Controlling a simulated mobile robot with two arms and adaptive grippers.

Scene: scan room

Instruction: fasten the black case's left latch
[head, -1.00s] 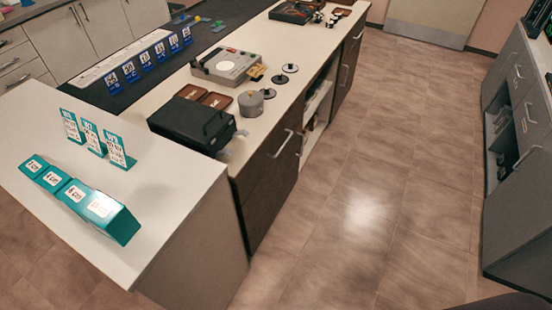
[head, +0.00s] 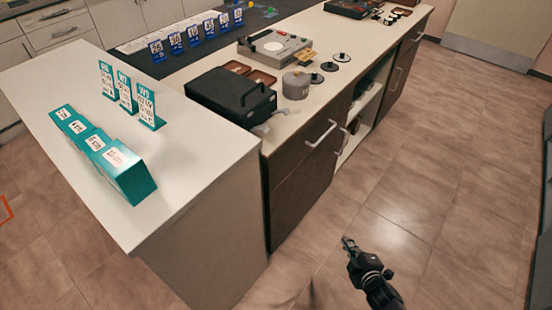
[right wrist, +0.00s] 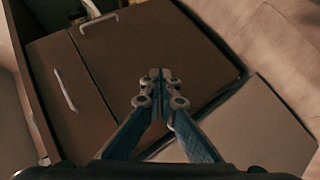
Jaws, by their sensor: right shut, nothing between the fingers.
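The black case (head: 225,97) stands with its lid down on the white counter, near the front edge. A dark handle shows on its near right side. Pale grey latch-like parts (head: 261,130) stick out low at that side; they are too small to tell which is the left latch or how it sits. My right gripper (head: 347,243) is shut and empty, over the floor in front of the cabinets and well apart from the case. In the right wrist view its closed fingertips (right wrist: 160,76) show before brown cabinet fronts; the case is not there. My left gripper is not in view.
Teal sign cards (head: 124,93) and a teal block row (head: 105,155) stand on the white end counter. A grey round pot (head: 296,85), black discs and a grey device (head: 275,47) lie beyond the case. Cabinet handles (head: 321,133) jut out. The floor at right is clear.

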